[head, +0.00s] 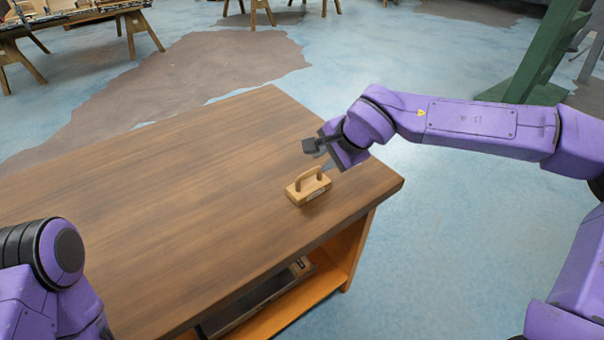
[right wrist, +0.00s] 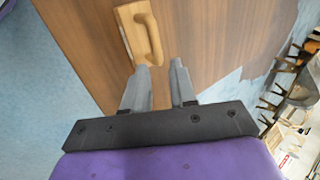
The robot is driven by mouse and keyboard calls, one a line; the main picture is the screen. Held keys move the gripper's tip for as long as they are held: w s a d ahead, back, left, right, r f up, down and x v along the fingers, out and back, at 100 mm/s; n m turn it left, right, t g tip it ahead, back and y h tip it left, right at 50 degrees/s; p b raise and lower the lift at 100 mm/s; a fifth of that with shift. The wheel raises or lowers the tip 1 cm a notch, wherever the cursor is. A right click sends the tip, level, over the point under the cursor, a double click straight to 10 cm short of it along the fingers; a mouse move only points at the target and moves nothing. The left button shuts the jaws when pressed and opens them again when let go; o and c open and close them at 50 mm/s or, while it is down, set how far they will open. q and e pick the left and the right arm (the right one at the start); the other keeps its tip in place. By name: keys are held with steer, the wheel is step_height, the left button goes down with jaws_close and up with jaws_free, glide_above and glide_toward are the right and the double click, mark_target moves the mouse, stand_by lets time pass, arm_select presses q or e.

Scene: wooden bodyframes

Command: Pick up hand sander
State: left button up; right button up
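The hand sander (head: 309,186) is a light wooden block with an arched handle. It rests flat on the brown wooden table (head: 180,190), close to the table's right corner. In the right wrist view the hand sander (right wrist: 138,36) lies just beyond the fingertips, more in line with the left finger. My right gripper (right wrist: 160,64) is open and empty, its two grey fingers apart. In the head view my right gripper (head: 322,158) is just above and behind the sander, partly hidden by the wrist. My left arm shows at the lower left, but its gripper is out of view.
Below the tabletop is an orange-brown shelf (head: 318,284) with a dark case (head: 258,297) on it. Most of the tabletop is bare. A green frame (head: 535,60) stands on the floor at the upper right. A cluttered trestle table (head: 75,17) stands at the upper left.

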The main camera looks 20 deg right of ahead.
mark_target(311, 172)
steer(key=shift+x, duration=1.25)
steer(key=shift+s+a+f, duration=0.25)
steer(key=shift+s+f, duration=0.1)
steer(key=shift+s, duration=0.1)
steer(key=shift+a+f, duration=0.15)
steer(key=shift+f, duration=0.4)
steer(key=x, duration=0.3)
steer(key=w+x, duration=0.1)
steer(key=x, duration=0.1)
steer(key=shift+w+r, duration=0.1)
steer(key=shift+r, duration=0.05)
steer(key=shift+s+r, duration=0.25)
steer(key=shift+s, duration=0.1)
arm_select(q)
steer(key=shift+s, duration=0.6)
arm_select(e)
steer(key=shift+w+f, duration=0.1)
jaws_close()
